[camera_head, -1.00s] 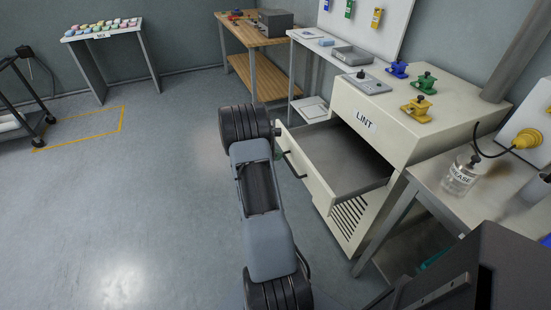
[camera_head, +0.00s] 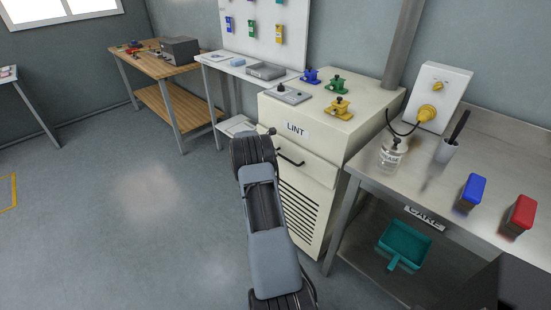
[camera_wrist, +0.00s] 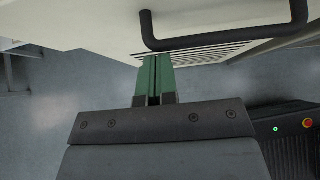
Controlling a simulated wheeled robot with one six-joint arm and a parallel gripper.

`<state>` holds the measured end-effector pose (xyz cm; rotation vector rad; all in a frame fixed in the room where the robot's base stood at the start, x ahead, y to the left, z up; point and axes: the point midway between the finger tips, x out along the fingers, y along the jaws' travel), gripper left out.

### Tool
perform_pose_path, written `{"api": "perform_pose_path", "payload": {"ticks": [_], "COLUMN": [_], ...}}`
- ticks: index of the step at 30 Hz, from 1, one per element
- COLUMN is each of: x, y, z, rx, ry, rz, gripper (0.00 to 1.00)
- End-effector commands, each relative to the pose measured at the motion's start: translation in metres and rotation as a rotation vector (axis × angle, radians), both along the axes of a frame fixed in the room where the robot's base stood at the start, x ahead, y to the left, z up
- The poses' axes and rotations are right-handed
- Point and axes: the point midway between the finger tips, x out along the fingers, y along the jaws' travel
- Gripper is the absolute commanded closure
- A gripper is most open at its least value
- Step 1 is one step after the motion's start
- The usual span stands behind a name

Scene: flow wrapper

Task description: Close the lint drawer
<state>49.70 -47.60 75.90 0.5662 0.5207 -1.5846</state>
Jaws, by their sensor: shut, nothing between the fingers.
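The lint drawer (camera_head: 315,168) is the cream front with a black bar handle (camera_head: 290,157), set in the cream cabinet under the LINT label (camera_head: 295,129). In the wrist view the black handle (camera_wrist: 225,41) crosses the upper right, over the vent slots. My gripper (camera_wrist: 154,62) has green fingers pressed together and empty, below and left of the handle, close to the cabinet front. Whether they touch it cannot be told. My arm hides them in the head view.
A steel table (camera_head: 480,170) stands right of the cabinet, with a bottle (camera_head: 392,155) and blue and red blocks. A teal dustpan (camera_head: 404,243) lies on its lower shelf. A wooden bench (camera_head: 150,62) stands back left. The floor at left is clear.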

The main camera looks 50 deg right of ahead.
Motion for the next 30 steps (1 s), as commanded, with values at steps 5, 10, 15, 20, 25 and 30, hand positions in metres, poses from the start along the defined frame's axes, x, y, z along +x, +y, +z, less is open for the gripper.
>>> {"api": "perform_pose_path", "payload": {"ticks": [5, 10, 15, 20, 25, 30], "x": [0.005, 0.004, 0.002, 0.002, 0.005, 0.009], "y": [-0.002, -0.004, -0.007, -0.003, 0.022, 0.055], "z": [0.0, 0.001, 0.001, 0.0, -0.006, 0.008], "rx": [0.0, -0.002, -0.003, -0.004, -0.001, -0.002], "ry": [-0.001, -0.001, -0.001, -0.001, -0.001, -0.004], "rz": [0.012, 0.009, 0.005, 0.004, 0.011, 0.013], "gripper": [1.0, 1.0, 1.0, 1.0, 1.0, 1.0]}}
